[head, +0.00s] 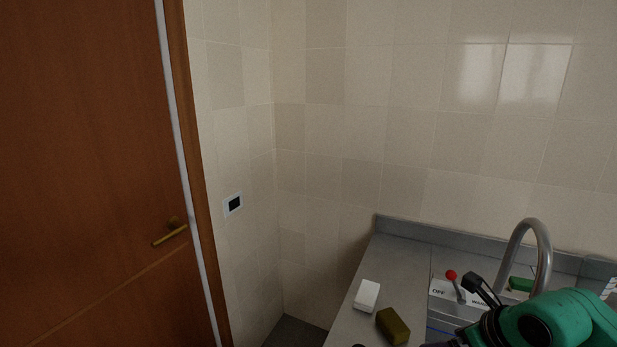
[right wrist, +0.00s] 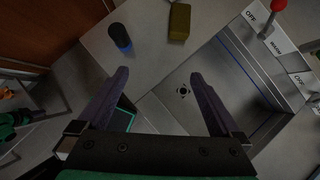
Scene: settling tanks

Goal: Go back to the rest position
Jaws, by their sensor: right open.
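My right arm, green with a black wrist, comes in at the lower right of the head view, over the sink counter. My right gripper (right wrist: 160,78) shows in the right wrist view with its two purple-grey fingers spread apart and nothing between them. Its fingers point over the counter's front edge and the steel sink basin. In the head view its fingers are mostly cut off by the bottom edge. My left gripper is not identifiable in either view.
The grey counter (head: 352,322) holds a white block (head: 367,295) and an olive block (head: 393,326). A dark blue-black cylinder (right wrist: 120,38) lies near them. A red-knobbed lever (head: 452,276) and a curved faucet (head: 544,250) stand close to my right arm. A wooden door (head: 85,150) is at left.

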